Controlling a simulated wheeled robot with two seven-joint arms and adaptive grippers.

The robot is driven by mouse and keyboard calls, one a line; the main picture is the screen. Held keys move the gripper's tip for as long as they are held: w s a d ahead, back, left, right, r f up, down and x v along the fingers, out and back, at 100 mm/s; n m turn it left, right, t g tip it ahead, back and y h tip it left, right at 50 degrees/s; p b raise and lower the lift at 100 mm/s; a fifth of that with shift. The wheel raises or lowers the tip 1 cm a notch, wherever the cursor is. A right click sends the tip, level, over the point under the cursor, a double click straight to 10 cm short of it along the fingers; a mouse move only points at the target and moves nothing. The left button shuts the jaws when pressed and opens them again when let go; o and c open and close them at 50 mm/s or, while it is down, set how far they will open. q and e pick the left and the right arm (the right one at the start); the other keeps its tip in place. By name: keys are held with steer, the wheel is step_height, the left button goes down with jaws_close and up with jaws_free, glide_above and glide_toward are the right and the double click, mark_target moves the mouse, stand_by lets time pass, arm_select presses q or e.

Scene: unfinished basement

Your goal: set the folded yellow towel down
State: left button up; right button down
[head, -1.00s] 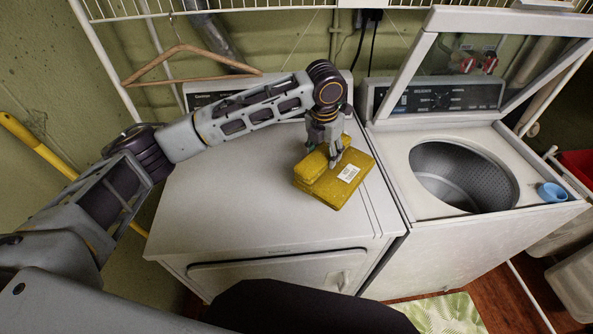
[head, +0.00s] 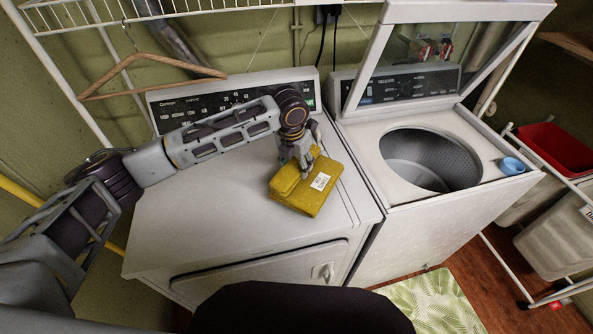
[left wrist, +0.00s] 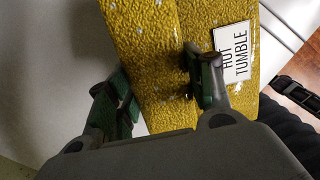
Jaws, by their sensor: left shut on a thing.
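The folded yellow towel (head: 333,177) is at the right part of the white dryer's top (head: 210,215) in the head view. My left gripper (head: 303,170) comes down on it from above and is shut on it. In the left wrist view the towel (left wrist: 150,45) fills the upper middle, with a white "HOT TUMBLE" label on its right part. The left gripper's (left wrist: 160,90) two green-padded fingers show there, one beside the towel's left edge and one over its face. Whether the towel touches the dryer top is hard to tell. My right gripper is not in view.
An open washer (head: 365,170) with a raised lid stands right of the dryer, a blue cup (head: 512,166) on its edge. A wooden hanger (head: 150,62) hangs from the wire shelf at back left. The dryer top's left and front are clear.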

arm_select(q)
steer(key=shift+f, duration=1.6)
steer(key=o, duration=1.1)
steer(key=shift+f, duration=0.1)
steer(key=shift+o, duration=0.2)
steer(key=r, duration=0.4)
steer(key=s+r, duration=0.1)
steer(key=r, duration=0.7)
steer(key=shift+s+a, duration=0.3)
steer(key=shift+a, duration=0.1)
steer(key=shift+s, duration=0.1)
